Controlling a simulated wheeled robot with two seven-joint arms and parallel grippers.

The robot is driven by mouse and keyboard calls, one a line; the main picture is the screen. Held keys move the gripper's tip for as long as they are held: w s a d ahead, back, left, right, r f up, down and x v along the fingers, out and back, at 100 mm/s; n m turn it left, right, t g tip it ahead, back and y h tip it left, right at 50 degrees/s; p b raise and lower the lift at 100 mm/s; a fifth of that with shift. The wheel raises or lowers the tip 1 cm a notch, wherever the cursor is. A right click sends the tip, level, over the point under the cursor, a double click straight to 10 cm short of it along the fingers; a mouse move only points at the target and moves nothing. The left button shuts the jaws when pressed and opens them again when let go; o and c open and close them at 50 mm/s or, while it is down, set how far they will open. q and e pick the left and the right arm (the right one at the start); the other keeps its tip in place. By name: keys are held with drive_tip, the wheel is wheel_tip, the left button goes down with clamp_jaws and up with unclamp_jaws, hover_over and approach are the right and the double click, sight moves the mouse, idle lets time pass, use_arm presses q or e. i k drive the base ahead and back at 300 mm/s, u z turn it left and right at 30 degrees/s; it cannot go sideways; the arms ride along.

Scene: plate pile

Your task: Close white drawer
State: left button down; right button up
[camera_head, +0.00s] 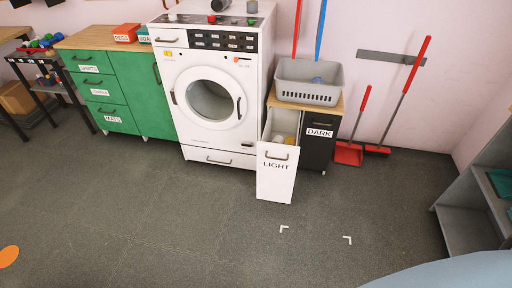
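The white drawer (276,180), labelled LIGHT with a dark bar handle near its top, is pulled out toward me from a cabinet right of the washing machine. Its open top shows white and yellowish contents inside. Beside it on the right is the black drawer (318,148), labelled DARK, which sits flush in the cabinet. Neither of my grippers shows in the head view.
The white washing machine (210,137) stands left of the drawer, with a green cabinet (152,100) beyond it. A grey basket (309,90) sits on the cabinet top. Red brooms and a dustpan (348,153) stand right. The floor (190,225) in front is clear.

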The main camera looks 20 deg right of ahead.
sight(277, 164)
drive_tip(key=z, duration=0.4)
drive_tip(key=i, duration=1.35)
drive_tip(key=z, duration=1.2)
drive_tip(key=i, duration=0.25)
drive_tip(key=z, duration=0.1)
